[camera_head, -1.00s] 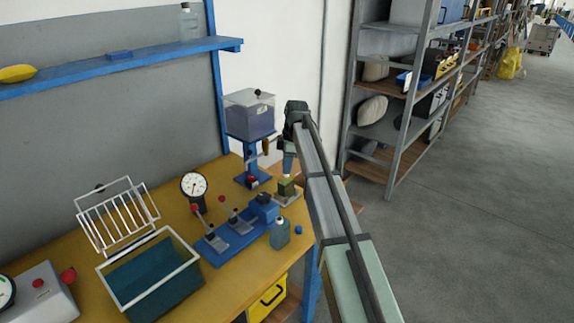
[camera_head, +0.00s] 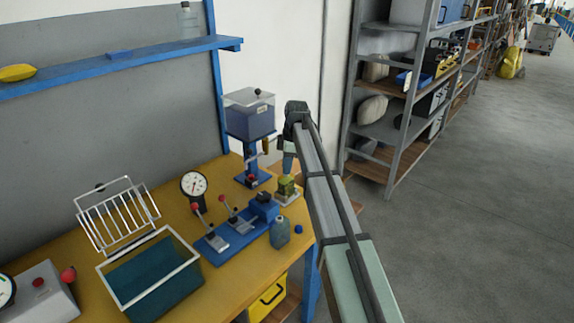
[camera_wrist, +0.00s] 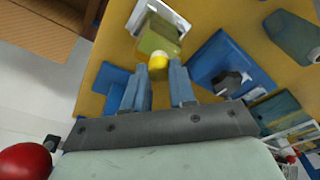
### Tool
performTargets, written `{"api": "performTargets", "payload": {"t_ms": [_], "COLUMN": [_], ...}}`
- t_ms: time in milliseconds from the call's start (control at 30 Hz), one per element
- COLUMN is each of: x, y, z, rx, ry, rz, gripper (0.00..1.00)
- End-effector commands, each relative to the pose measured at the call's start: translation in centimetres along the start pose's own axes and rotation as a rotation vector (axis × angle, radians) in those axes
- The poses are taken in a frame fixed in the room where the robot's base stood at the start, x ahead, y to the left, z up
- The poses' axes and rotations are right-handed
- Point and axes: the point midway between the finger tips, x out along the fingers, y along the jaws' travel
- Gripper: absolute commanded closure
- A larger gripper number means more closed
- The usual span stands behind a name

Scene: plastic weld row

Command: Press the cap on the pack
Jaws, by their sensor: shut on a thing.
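The pack (camera_head: 287,190) is an olive-green block on a small light plate at the right end of the bench. It also shows in the wrist view (camera_wrist: 157,42), just beyond my fingertips. A small round yellow cap (camera_wrist: 158,67) shows between the two blue fingers of my gripper (camera_wrist: 160,76). The gripper is shut on the cap, its fingers pointing at the pack. In the head view my gripper (camera_head: 288,170) is right above the pack. Whether the cap touches the pack is hard to tell.
A blue fixture with a dark knob (camera_head: 264,207) and a grey-blue bottle (camera_head: 280,232) stand close to the pack. A clear-topped box on a blue stand (camera_head: 249,118) is behind. Left are red-knobbed levers, a dial gauge (camera_head: 194,185) and a teal bin (camera_head: 150,278).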

Motion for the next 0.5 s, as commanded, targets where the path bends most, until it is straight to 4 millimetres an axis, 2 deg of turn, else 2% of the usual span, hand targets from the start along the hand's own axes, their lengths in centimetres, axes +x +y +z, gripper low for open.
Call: {"api": "performTargets", "payload": {"t_ms": [233, 267, 500], "x": [0.00, 0.00, 0.00], "y": [0.00, 0.00, 0.00], "z": [0.00, 0.00, 0.00], "rx": [0.000, 0.000, 0.000], "ry": [0.000, 0.000, 0.000], "rz": [0.000, 0.000, 0.000], "gripper": [1.00, 0.74, 0.51]}}
